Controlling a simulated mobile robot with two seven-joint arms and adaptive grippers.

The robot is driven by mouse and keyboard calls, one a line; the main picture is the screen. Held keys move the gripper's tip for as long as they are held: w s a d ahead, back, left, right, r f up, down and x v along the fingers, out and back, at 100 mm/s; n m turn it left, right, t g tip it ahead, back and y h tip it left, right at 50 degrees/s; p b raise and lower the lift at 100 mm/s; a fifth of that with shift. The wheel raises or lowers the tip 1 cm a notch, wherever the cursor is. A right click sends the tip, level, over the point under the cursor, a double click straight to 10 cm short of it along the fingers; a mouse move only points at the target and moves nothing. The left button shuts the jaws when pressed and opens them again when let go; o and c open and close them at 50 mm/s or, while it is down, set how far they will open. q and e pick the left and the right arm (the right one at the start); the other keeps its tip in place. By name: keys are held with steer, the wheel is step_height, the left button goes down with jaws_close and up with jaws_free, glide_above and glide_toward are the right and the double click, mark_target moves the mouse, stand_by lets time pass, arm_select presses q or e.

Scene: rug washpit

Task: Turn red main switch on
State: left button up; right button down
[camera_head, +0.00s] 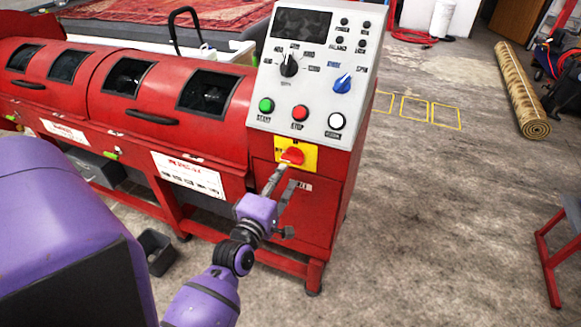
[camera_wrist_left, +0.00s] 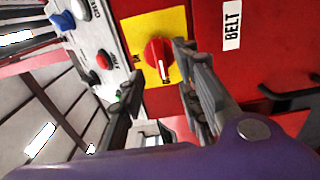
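The red main switch (camera_head: 292,155) is a rotary knob on a yellow plate (camera_head: 311,162), on the front of the red machine below its control panel. In the left wrist view the red knob (camera_wrist_left: 157,56) sits on the yellow plate (camera_wrist_left: 132,28). My left gripper (camera_head: 287,175) is just in front of the knob, at its lower side in the head view. In the left wrist view the fingers of my left gripper (camera_wrist_left: 158,72) are apart, one on each side of the knob. Contact cannot be told. My right gripper is not in view.
The grey control panel (camera_head: 310,75) above carries a blue knob (camera_head: 343,83), a black knob (camera_head: 289,65) and green, red and white buttons. A "BELT" label (camera_wrist_left: 232,25) and a dark handle (camera_wrist_left: 290,98) are beside the switch. Floor to the right is mostly clear; a rolled rug (camera_head: 520,90) lies there.

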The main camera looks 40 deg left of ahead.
mark_target(291, 162)
arm_select(q)
steer(key=x, duration=0.4)
steer(key=shift+w+r, duration=0.1)
steer(key=shift+w, duration=0.1)
steer(key=shift+w+a, duration=0.25)
steer(key=shift+w, duration=0.5)
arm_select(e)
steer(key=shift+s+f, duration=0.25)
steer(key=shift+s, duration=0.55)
arm_select(q)
steer(key=shift+c, duration=0.7)
jaws_close()
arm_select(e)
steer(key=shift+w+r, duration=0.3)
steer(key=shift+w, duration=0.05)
